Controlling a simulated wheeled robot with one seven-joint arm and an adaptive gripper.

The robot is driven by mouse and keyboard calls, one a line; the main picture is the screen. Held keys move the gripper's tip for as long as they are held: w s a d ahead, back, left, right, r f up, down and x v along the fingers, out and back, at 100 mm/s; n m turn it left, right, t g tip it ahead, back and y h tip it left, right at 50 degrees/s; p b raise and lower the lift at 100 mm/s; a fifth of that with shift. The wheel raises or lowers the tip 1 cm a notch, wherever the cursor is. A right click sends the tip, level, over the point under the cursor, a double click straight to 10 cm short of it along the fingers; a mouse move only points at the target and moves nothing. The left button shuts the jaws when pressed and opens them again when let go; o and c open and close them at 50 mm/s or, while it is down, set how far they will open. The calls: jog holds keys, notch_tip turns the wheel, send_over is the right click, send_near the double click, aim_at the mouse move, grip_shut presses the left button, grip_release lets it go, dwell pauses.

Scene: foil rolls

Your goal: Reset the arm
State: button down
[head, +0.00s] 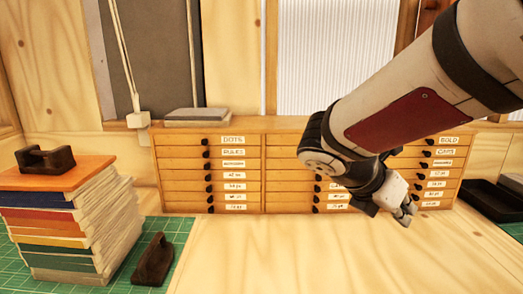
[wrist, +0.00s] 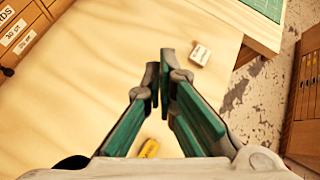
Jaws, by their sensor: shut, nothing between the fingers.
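My gripper (head: 408,212) is at the lower right in the head view, in front of the drawer cabinet and above the wooden tabletop. My arm reaches in from the upper right. In the wrist view my gripper (wrist: 158,85) points down over the pale wood, its green and grey fingers together with nothing between them.
A cabinet (head: 262,166) of labelled drawers stands at the back. A stack of books (head: 70,225) and a dark handled block (head: 153,260) are at left. The wrist view shows a small white block (wrist: 200,55) and a yellow piece (wrist: 149,148) on the tabletop (wrist: 75,110).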

jog(key=s+a+m+t+y, duration=0.1)
jog(key=s+a+m+y, duration=0.2)
jog(key=s+m, duration=0.5)
jog(key=s+a+f+m+y, duration=0.1)
jog(key=s+a+m+y, duration=0.2)
jog(key=m, duration=1.3)
jog(key=s+y, duration=0.3)
jog(key=s, duration=0.3)
jog(key=shift+a+f+t, duration=0.15)
jog(key=shift+a+t, duration=0.2)
jog(key=shift+t, duration=0.05)
